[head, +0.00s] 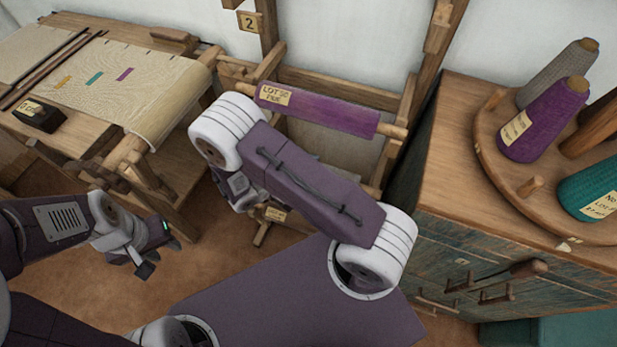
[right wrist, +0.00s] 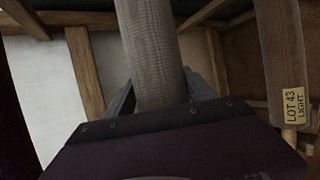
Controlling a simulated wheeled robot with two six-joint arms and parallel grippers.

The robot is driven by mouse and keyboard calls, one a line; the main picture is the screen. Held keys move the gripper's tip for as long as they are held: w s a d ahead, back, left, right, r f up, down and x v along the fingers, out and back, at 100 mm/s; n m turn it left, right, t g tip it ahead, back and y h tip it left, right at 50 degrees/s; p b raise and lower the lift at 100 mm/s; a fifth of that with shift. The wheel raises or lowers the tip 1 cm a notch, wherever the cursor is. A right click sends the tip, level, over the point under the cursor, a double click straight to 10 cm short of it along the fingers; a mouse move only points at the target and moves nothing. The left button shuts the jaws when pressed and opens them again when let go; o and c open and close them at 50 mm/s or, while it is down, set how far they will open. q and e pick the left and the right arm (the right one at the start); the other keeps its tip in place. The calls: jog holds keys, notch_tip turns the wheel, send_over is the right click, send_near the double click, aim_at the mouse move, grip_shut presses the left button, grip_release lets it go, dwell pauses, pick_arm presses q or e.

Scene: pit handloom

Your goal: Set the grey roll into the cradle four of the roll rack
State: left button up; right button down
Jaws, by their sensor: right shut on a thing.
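In the right wrist view, the grey roll (right wrist: 152,50) stands between the two fingers of my right gripper (right wrist: 160,98), which is shut on it. Its lower end is hidden behind my gripper body. In the head view my right arm covers the right gripper and the grey roll. The roll rack (head: 405,95) is a wooden frame against the wall. Which cradle is number four I cannot tell. My left gripper (head: 158,257) is open and empty above the floor at the left.
A roll labelled LOT 43 LIGHT (right wrist: 278,60) is close at the right of the wrist view. A loom with cream cloth (head: 130,85) stands left of the rack. A cabinet (head: 450,150) with yarn cones on a round wooden stand is at the right.

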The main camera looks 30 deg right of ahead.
notch_tip(320, 180, down, 4)
jog(key=shift+r+b, duration=0.15)
jog(key=shift+b, duration=0.3)
jog(key=shift+r, duration=0.1)
jog(key=shift+c, duration=1.8)
grip_release()
jog(key=p+v, duration=0.2)
jog(key=v, duration=1)
jog(key=s+d+r+m+g+y, duration=0.1)
jog(key=s+d+r+m+y, duration=0.4)
jog(key=r+y, duration=0.3)
jog(key=s+y, duration=0.1)
jog(key=y, duration=0.2)
jog(key=shift+m+g+y, duration=0.3)
jog(key=shift+m, duration=0.1)
